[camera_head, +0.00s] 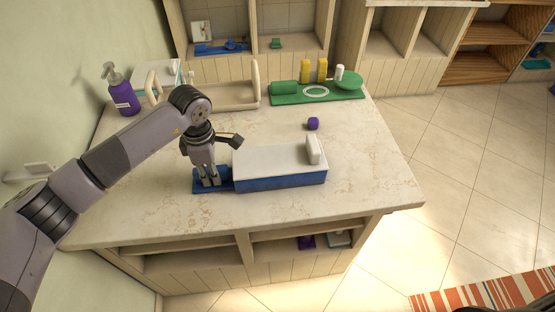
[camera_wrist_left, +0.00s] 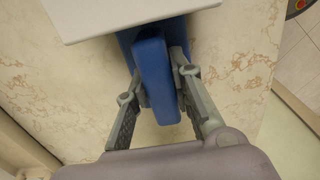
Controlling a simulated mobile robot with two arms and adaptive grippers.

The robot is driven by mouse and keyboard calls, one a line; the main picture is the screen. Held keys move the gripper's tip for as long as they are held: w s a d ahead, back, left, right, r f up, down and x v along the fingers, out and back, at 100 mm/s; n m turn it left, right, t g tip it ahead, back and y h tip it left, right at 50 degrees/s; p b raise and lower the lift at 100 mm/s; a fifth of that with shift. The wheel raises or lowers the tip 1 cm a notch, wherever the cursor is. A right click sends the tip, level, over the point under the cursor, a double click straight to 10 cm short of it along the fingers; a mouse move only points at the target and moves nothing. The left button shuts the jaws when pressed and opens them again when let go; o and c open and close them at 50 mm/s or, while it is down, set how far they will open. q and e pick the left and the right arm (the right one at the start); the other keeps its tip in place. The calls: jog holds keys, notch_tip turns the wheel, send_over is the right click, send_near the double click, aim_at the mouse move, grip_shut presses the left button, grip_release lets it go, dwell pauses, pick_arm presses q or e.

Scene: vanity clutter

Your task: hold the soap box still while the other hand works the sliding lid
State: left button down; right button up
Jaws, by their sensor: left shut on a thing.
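The soap box (camera_head: 280,184) is blue and lies on the counter near its front edge. Its white sliding lid (camera_head: 265,159) covers most of the top and has an upright white grip (camera_head: 313,150) at the right end. My left gripper (camera_head: 210,182) is at the left end of the box, pointing down. In the left wrist view its fingers (camera_wrist_left: 157,92) are shut on a blue upright part (camera_wrist_left: 155,75) of the box, and the lid's edge (camera_wrist_left: 120,18) shows just beyond. The fingertips are partly hidden there. My right gripper is not in view.
A purple pump bottle (camera_head: 122,92) stands at the back left beside a white box. A wooden tray (camera_head: 235,95) and a green tray (camera_head: 320,97) with yellow and white items are at the back. The counter's right side is clear.

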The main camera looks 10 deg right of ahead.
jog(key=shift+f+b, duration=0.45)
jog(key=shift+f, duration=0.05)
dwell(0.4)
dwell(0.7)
